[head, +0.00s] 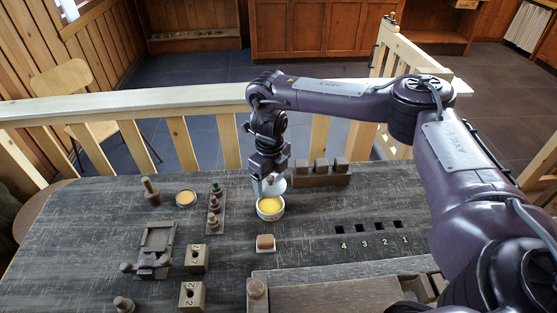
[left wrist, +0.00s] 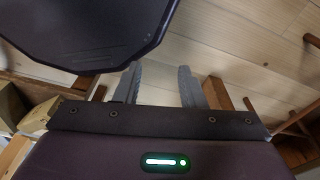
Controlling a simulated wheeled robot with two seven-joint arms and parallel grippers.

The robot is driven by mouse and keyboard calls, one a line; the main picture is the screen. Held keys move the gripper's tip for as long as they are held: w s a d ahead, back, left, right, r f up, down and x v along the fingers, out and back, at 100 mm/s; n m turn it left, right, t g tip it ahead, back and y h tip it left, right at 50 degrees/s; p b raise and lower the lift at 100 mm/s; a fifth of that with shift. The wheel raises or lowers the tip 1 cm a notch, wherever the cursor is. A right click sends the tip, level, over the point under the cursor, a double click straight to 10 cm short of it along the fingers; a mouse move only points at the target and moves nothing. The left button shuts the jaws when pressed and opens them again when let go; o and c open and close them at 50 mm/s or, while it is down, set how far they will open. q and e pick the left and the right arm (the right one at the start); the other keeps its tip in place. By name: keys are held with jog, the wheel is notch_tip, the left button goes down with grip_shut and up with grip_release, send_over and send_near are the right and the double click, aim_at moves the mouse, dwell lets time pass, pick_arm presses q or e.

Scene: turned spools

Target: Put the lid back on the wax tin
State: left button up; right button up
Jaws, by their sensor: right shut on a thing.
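The wax tin (head: 270,208) stands open on the dark table, a white round tin with yellow wax inside. My right gripper (head: 270,180) points down over it, shut on the lid (head: 276,187), a pale disc with a brown knob. The lid is tilted and sits just above the back edge of the tin; I cannot tell whether it touches the rim. My left gripper (left wrist: 160,86) shows only in the left wrist view, with its fingers apart and nothing between them, over a pale plank floor.
A shallow round dish of yellow (head: 186,198) lies to the left, beside a rack of turned spools (head: 214,212). A block rack (head: 321,174) stands behind right of the tin. A small brush-like block (head: 265,243) lies in front. Numbered square holes (head: 367,228) are at right.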

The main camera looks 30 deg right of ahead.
jog(key=shift+s+f, duration=0.1)
jog(key=shift+f, duration=0.05)
jog(key=shift+a+f+b, duration=0.35)
jog(key=shift+f+b, duration=0.2)
jog(key=shift+b, duration=0.1)
jog(key=shift+f+b, duration=0.3)
jog(key=shift+f, duration=0.05)
notch_tip(320, 180, down, 3)
jog(key=shift+d+f+b, duration=0.15)
jog(key=shift+f+b, duration=0.05)
jog(key=shift+b, duration=1)
jog(key=shift+f, duration=0.4)
pick_arm(q)
jog(key=f, duration=0.1)
jog(key=a+f, duration=0.1)
jog(key=f, duration=0.1)
jog(key=a+f, duration=0.1)
jog(key=f, duration=0.1)
jog(key=shift+s+a+b, duration=0.25)
jog(key=shift+s+b, duration=0.05)
jog(key=shift+s, duration=0.05)
pick_arm(e)
jog(key=shift+f, duration=0.1)
pick_arm(q)
jog(key=shift+s+a, duration=0.1)
jog(key=shift+a, duration=0.15)
jog(key=shift+r+p, duration=0.3)
pick_arm(e)
jog(key=shift+f, duration=0.15)
